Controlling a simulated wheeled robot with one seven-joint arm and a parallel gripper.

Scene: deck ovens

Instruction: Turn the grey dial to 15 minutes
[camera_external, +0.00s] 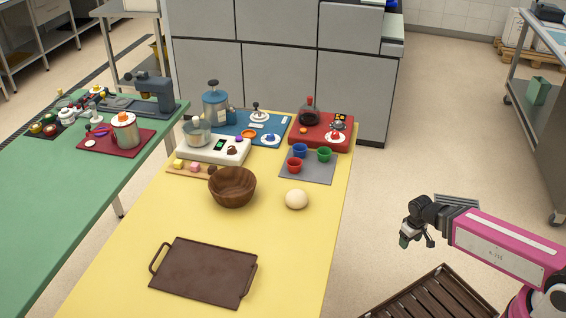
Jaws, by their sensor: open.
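My gripper (417,241) is open and empty. It hangs over the floor to the right of the yellow table (210,226), well apart from everything on it. A red unit (316,142) stands at the table's back right corner, with a dark round pot and a small grey round part (337,125) near a yellow and black label. This grey part may be the grey dial, but it is too small to be sure. No minute marks or pointer can be read.
Blue, red and green cups sit on a grey mat (306,177) in front of the red unit. A wooden bowl (232,187), a dough ball (297,199) and a brown tray (203,271) lie nearer. A slatted crate (430,300) stands below my arm.

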